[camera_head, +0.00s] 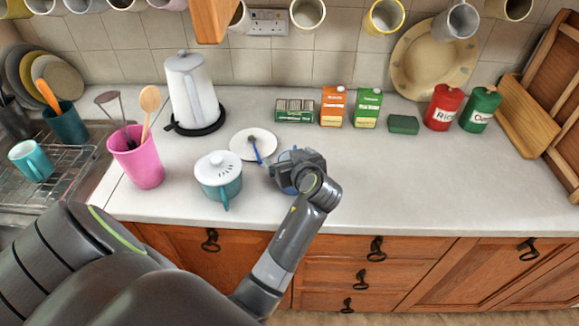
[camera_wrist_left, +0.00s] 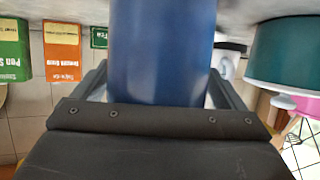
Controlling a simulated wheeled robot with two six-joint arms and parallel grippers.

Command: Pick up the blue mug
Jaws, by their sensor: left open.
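The blue mug (camera_head: 284,183) stands on the white counter near its front edge, largely hidden by my left gripper (camera_head: 291,168) in the head view. In the left wrist view, which is upside down, the mug (camera_wrist_left: 160,50) fills the middle as a smooth blue wall. The left gripper's open fingers (camera_wrist_left: 163,88) lie one on each side of it. I cannot tell whether either finger touches the mug. Its handle is not clearly visible. My right gripper is not in view.
A teal pot with a white lid (camera_head: 220,180) stands close to the left of the mug. A white plate (camera_head: 240,145) lies behind it with a blue-handled utensil (camera_head: 256,150). Boxes (camera_head: 333,106) and tins (camera_head: 443,108) line the wall. The counter to the right is clear.

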